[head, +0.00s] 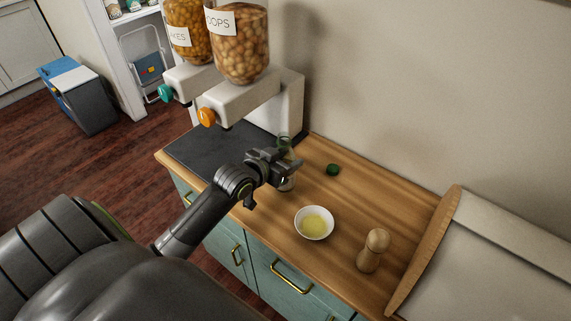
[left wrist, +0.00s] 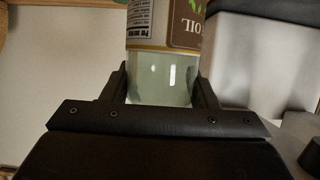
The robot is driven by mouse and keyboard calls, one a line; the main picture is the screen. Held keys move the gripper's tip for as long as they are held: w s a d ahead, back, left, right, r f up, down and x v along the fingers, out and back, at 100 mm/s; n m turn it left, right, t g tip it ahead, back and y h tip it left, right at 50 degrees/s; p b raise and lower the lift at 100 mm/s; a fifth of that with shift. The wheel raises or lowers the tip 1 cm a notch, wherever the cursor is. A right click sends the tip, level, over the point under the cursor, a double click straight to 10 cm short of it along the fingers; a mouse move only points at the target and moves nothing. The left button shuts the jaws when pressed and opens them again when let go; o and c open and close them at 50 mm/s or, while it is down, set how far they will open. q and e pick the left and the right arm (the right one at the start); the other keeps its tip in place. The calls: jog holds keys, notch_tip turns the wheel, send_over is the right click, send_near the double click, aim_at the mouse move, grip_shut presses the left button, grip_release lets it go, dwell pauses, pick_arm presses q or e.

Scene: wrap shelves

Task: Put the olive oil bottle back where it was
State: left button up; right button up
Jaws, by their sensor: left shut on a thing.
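My left gripper (head: 292,162) is over the wooden counter and shut on the olive oil bottle. In the left wrist view the bottle (left wrist: 162,75) stands between the two fingers (left wrist: 164,88); it is clear glass with a label reading "OIL". In the head view only the bottle's greenish neck (head: 284,141) and a bit of its lower glass show around the gripper. I cannot tell whether its base touches the counter. A dark green cap (head: 333,169) lies on the counter to the right of the bottle. My right gripper is not in view.
A white bowl (head: 301,228) with yellow liquid stands in front of the bottle. A wooden mill (head: 373,250) stands further right, near a wooden-edged container (head: 425,250). The counter (head: 380,195) is clear along the wall.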

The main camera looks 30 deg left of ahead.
pick_arm(q)
jog(key=shift+f, duration=1.05)
jog(key=shift+f, duration=0.1)
jog(key=o, duration=1.3)
jog(key=shift+f, duration=0.1)
jog(key=shift+r, duration=0.25)
jog(key=shift+s, duration=0.3)
jog(key=v, duration=1.1)
jog(key=shift+s+r, duration=0.15)
